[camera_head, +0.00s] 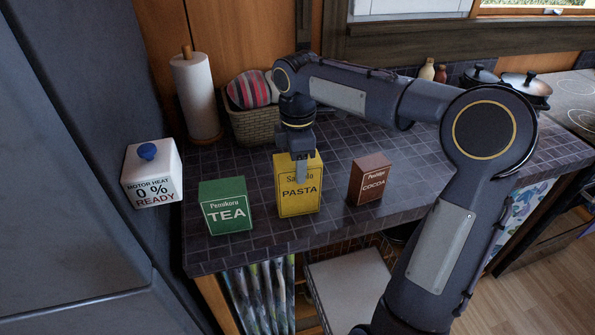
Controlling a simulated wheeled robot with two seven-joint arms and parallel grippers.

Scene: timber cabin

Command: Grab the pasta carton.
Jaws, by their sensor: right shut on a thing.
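The yellow pasta carton (298,203) stands upright on the dark tiled counter, between a green tea box (225,205) and a brown cocoa box (370,180). My right arm reaches in from the right and bends down over the carton. My right gripper (300,170) points down at the carton's top and is shut on it. One finger lies over the front face and covers part of the upper lettering. The other finger is hidden behind the carton. My left gripper is not in view.
On the tiled counter (270,237), a paper towel roll (196,98) and a wicker basket with cloths (252,126) stand behind. Bottles, dark pots (526,90) and a stove are at the back right. A grey fridge-like surface (60,200) borders the left.

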